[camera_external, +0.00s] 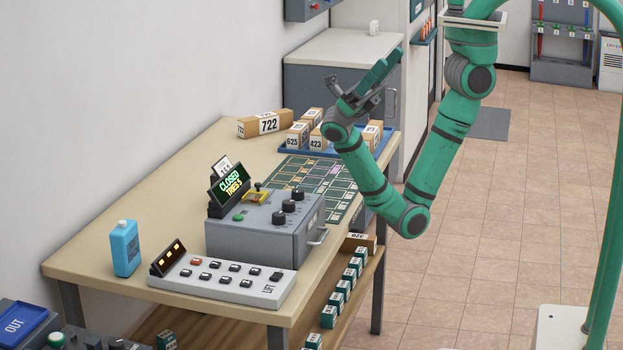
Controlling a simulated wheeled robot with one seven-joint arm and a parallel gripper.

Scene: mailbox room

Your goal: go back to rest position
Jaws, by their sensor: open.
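My gripper (348,93) is at the end of my green arm, raised above the back part of the table (190,180). It is open with nothing seen between its fingers. The arm bends down in front of the table's right edge and back up to the wrist. Below and behind the wrist, a blue tray (287,148) holds several numbered boxes (298,134); part of it is hidden by my arm. The gripper appears apart from the boxes.
A grey control box (250,235) with a lit sign (230,184), a button panel (222,280) and a blue bottle (125,248) stand on the table. A long box marked 722 (265,124) lies at the back. A grey cabinet (340,75) stands behind. The tiled floor (500,200) at right is open.

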